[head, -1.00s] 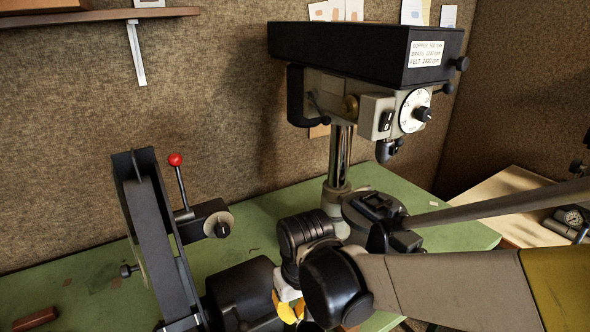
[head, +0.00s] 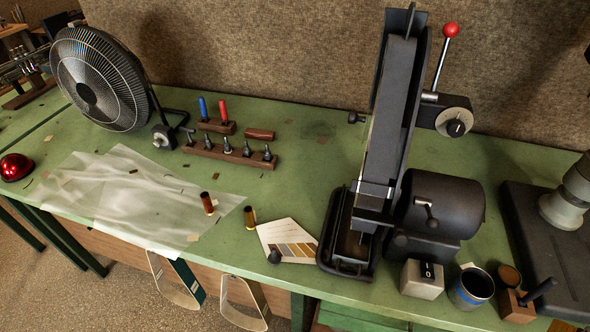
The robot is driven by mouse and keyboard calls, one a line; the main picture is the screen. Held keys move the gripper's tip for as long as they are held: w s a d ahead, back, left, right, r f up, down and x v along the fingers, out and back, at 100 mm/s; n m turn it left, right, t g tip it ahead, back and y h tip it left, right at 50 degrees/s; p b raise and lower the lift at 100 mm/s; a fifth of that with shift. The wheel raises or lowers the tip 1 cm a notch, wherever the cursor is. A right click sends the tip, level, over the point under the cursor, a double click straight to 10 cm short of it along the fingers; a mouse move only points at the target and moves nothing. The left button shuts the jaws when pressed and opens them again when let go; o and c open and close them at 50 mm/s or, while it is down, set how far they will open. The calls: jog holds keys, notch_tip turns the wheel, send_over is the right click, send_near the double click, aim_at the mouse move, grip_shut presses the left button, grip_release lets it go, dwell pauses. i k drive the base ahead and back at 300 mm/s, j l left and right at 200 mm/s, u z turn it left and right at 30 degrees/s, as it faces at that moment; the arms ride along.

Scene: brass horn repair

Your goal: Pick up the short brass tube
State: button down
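In the head view a short brass-coloured tube (head: 249,217) stands upright on the green bench, just right of a clear plastic sheet. A similar small cylinder, dark red with a brass-coloured end (head: 207,203), stands to its left on the sheet. They stand apart from each other. I cannot tell from this distance whether either one is hollow. My gripper is not in this view.
Right of the tube lie a pale colour-strip card (head: 289,244) with a small dark knob and a black belt sander (head: 394,140). A fan (head: 98,82) and wooden tool racks (head: 228,152) stand behind. The plastic sheet (head: 130,200) covers the left front.

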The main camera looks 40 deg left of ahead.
aim_at(248, 210)
jog(key=u, duration=2.15)
jog(key=i+u, duration=0.4)
jog(key=i, duration=0.3)
